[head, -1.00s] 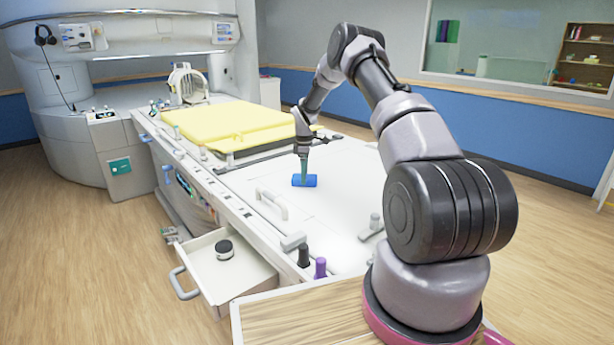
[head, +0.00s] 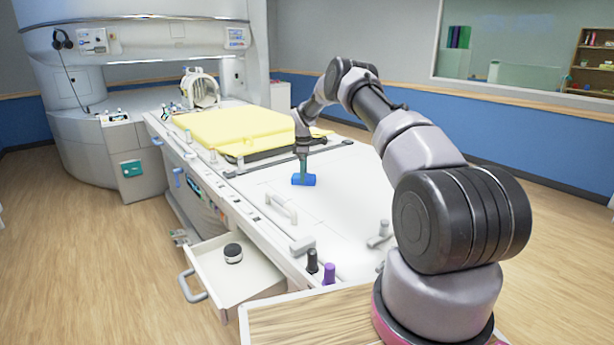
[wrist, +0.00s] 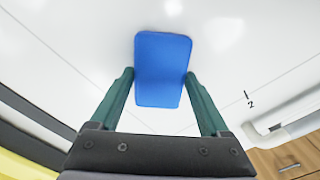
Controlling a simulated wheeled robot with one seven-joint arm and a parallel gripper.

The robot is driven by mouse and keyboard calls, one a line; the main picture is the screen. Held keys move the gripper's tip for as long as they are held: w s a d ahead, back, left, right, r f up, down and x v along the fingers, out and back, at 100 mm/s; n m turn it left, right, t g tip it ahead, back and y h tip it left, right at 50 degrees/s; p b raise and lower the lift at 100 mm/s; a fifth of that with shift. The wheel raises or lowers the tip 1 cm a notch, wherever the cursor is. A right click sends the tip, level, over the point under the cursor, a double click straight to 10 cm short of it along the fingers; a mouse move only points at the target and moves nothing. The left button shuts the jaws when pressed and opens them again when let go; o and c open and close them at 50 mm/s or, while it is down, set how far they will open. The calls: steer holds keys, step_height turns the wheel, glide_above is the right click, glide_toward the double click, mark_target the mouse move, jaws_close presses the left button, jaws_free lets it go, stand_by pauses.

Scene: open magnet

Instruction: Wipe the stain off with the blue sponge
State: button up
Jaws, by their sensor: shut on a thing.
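The blue sponge (head: 304,180) is at the white table top (head: 335,215), in front of the yellow pad. It also shows in the wrist view (wrist: 162,70), between the two green fingers. My gripper (head: 303,172) is shut on the sponge from above, with one finger on each side (wrist: 160,78). I cannot tell whether the sponge touches the table top. No stain shows in either view; the area under the sponge is hidden.
A yellow pad (head: 228,135) lies behind the sponge. A white handle (head: 282,208) stands on the table top. An open drawer (head: 262,285) holds a small round black-and-white item (head: 233,253). A black bottle (head: 312,261) and a purple one (head: 329,273) stand at the near edge.

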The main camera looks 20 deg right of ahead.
steer(key=shift+w+a, duration=0.15)
steer(key=shift+w, duration=0.1)
steer(key=shift+s, duration=0.1)
steer(key=shift+s+d+r, duration=0.1)
steer(key=shift+s+d, duration=0.25)
steer(key=shift+s, duration=0.4)
steer(key=shift+s+d+r, duration=0.1)
steer(key=shift+s+d, duration=0.2)
steer(key=shift+s, duration=0.4)
steer(key=shift+s+d+f, duration=0.1)
steer(key=shift+s+d, duration=0.15)
steer(key=shift+s, duration=0.35)
steer(key=shift+s+d+f, duration=0.1)
steer(key=shift+s+d, duration=0.2)
steer(key=shift+s, duration=0.35)
steer(key=shift+s+d+f, duration=0.1)
steer(key=shift+s+d, duration=0.15)
steer(key=shift+s, duration=0.35)
steer(key=shift+s+d+r, duration=0.1)
steer(key=shift+s+d, duration=0.35)
steer(key=shift+s, duration=0.65)
steer(key=shift+s+d, duration=0.45)
steer(key=shift+s, duration=0.65)
steer(key=shift+s+d+r, duration=0.1)
steer(key=shift+s+d, duration=0.35)
steer(key=shift+s, duration=0.65)
steer(key=shift+r, duration=2.95)
steer(key=shift+r, duration=1.55)
